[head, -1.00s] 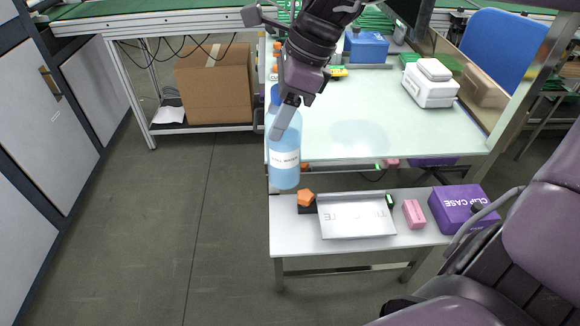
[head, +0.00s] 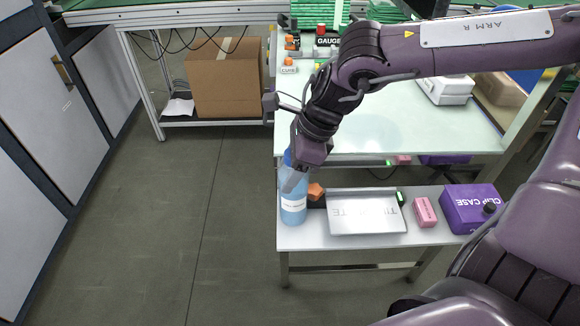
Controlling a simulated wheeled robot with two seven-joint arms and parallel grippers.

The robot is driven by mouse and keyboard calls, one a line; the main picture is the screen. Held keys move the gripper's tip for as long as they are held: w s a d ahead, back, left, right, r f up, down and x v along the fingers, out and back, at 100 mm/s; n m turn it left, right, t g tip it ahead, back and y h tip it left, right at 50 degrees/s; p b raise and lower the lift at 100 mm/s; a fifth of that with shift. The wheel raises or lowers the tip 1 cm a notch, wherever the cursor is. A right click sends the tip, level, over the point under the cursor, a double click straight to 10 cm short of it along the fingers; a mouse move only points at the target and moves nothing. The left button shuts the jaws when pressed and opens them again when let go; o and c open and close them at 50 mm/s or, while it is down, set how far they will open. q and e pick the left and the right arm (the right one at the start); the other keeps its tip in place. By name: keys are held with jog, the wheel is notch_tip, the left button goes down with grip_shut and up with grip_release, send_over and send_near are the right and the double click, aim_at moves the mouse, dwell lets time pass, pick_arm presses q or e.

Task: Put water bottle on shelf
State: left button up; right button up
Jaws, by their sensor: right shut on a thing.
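The water bottle (head: 293,208) is light blue with a white label and stands upright at the left end of the low white shelf (head: 300,240). My right gripper (head: 295,176) is shut on its upper part, reaching down from above. The bottle's base appears over the shelf surface; I cannot tell whether it touches. The gripper and wrist hide part of the bottle's top. My left gripper is not in view.
Right of the bottle are an orange object (head: 316,191), a silver plate (head: 366,213), a pink block (head: 424,212) and a purple clip case (head: 470,207). The pale tabletop (head: 385,135) is above and behind the shelf. Open floor (head: 170,230) lies left.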

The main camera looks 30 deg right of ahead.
jog(key=o, duration=1.6)
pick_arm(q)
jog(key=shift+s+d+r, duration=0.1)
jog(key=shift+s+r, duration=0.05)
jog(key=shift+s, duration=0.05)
